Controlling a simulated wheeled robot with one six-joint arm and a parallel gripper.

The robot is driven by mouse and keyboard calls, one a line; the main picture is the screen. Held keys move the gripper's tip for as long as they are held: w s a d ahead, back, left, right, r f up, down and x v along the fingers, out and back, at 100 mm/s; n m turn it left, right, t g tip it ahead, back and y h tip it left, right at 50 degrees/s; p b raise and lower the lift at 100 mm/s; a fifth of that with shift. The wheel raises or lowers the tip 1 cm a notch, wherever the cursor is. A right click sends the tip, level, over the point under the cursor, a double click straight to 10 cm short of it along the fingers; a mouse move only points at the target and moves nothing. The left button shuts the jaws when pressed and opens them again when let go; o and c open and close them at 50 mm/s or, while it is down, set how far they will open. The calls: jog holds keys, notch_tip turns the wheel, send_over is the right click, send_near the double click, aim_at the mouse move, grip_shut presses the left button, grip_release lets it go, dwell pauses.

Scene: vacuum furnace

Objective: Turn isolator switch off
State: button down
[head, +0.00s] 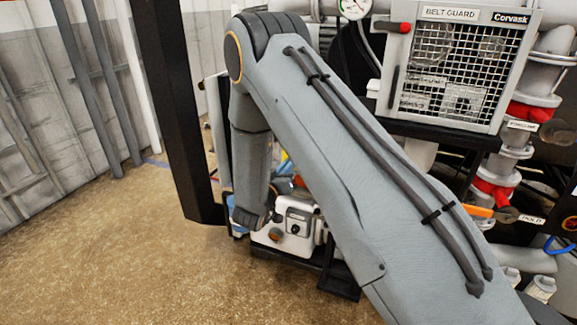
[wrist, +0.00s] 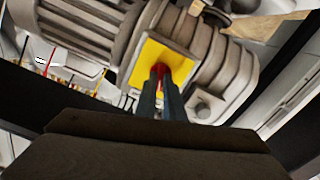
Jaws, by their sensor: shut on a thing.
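In the wrist view, the isolator switch is a yellow square plate (wrist: 181,66) with a small red handle (wrist: 159,68) at its middle, on a grey ribbed motor-like housing. My gripper (wrist: 160,78) has its two dark fingers closed together on the red handle, and they hide most of it. The handle's exact angle cannot be told. In the head view, my arm covers the middle of the picture, and the gripper and switch cannot be made out.
A belt guard (head: 459,60) with a mesh front stands at the upper right. Grey pipes with red-collared valves (head: 530,112) run down the right side. A black upright post (head: 172,110) stands left of my arm. The floor (head: 110,250) at left is clear.

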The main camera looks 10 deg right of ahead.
jog(key=shift+w+a+n, duration=0.1)
jog(key=shift+n, duration=0.9)
jog(key=shift+r, duration=0.1)
jog(key=c, duration=1.9)
grip_release()
jog(key=shift+o, duration=0.2)
jog(key=b+v, duration=0.2)
jog(key=v, duration=0.5)
jog(key=shift+s+a, duration=0.25)
jog(key=shift+s, duration=0.05)
